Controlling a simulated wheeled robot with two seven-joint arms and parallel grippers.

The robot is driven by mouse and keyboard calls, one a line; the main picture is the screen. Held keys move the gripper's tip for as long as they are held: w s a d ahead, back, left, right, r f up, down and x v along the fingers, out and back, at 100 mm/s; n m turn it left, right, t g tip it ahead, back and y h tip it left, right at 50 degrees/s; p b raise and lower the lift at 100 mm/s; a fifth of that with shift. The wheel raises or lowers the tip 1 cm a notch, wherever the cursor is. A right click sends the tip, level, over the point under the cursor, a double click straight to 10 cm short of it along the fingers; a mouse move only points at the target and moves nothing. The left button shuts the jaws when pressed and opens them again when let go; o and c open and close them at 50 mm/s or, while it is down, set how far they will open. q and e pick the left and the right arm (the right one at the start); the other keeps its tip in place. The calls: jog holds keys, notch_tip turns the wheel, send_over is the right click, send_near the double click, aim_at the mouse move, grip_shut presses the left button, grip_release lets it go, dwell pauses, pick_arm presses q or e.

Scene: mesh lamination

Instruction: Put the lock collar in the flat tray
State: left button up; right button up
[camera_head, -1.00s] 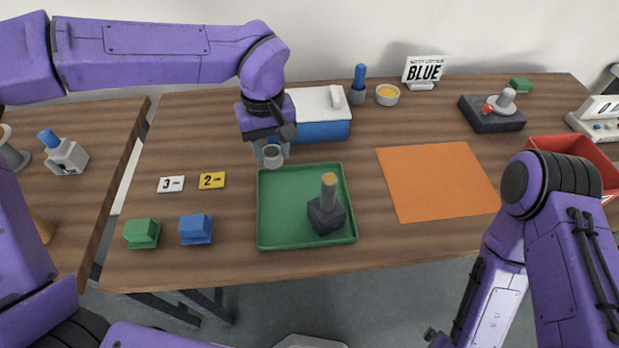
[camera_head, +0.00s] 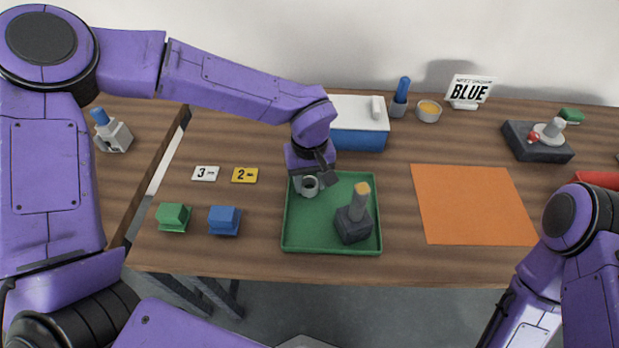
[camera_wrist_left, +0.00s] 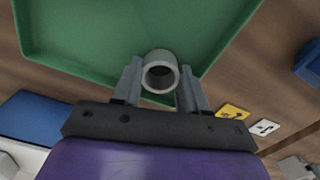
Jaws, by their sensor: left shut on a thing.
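The lock collar (camera_head: 310,186) is a small grey ring. My left gripper (camera_head: 307,190) is shut on it, over the back left part of the green flat tray (camera_head: 330,247). In the left wrist view the collar (camera_wrist_left: 160,72) sits between the two fingers of the left gripper (camera_wrist_left: 160,88), with the tray (camera_wrist_left: 100,40) beyond it. I cannot tell whether the collar touches the tray floor. A dark block with an upright grey post and orange top (camera_head: 354,218) stands in the right part of the tray. My right arm shows at the lower right, but its gripper is out of view.
A blue box with a white lid (camera_head: 358,135) stands just behind the tray. Green (camera_head: 174,217) and blue (camera_head: 224,220) blocks and number cards 3 (camera_head: 205,173) and 2 (camera_head: 245,175) lie to the left. An orange mat (camera_head: 473,205) lies to the right. The tray's front left is clear.

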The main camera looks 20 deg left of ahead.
pick_arm(q)
jog(key=o, duration=1.1)
jog(key=shift+w+f, duration=0.1)
jog(key=shift+c, duration=0.2)
notch_tip(320, 180, up, 12)
jog(key=shift+r, duration=0.2)
